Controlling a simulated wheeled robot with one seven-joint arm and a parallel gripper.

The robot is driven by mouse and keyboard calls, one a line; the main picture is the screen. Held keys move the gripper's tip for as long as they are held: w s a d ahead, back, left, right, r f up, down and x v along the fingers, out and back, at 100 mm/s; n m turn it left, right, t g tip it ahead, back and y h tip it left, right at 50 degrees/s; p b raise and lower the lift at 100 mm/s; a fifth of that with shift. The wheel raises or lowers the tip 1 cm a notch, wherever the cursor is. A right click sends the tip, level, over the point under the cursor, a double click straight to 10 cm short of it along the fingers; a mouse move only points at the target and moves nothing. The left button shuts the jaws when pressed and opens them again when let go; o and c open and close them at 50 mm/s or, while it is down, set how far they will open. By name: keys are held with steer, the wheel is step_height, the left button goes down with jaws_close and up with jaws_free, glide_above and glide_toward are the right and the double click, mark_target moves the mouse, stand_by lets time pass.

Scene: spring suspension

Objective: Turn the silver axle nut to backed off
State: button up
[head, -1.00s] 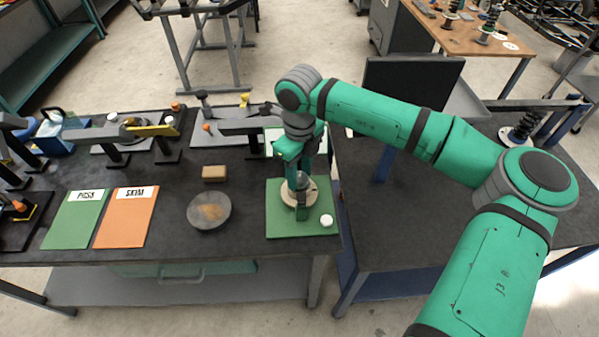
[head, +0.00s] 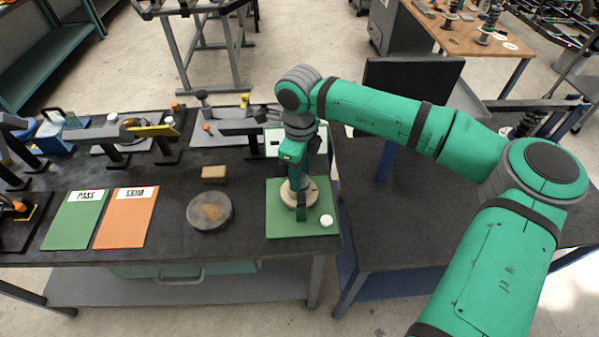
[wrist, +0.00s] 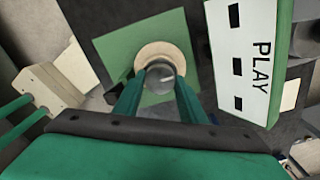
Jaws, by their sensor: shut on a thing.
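The silver axle nut (wrist: 161,70) sits at the centre of a round cream base (wrist: 152,50) on a green board (wrist: 115,47). My gripper (wrist: 160,88) points down over it, with its two green fingers shut on the nut from both sides. In the head view my gripper (head: 299,195) stands over the cream base (head: 312,190) on the green board (head: 280,222); there it hides the nut. I cannot read the nut's turn angle.
A white knob (head: 326,221) stands on the board's front right corner. To the left are a round grey dish (head: 196,217), a tan block (head: 214,173), and PASS (head: 72,220) and orange (head: 125,225) mats.

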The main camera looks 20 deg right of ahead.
steer(key=o, duration=1.1)
steer(key=shift+c, duration=0.2)
step_height(320, 180, up, 11)
steer(key=shift+f, duration=0.1)
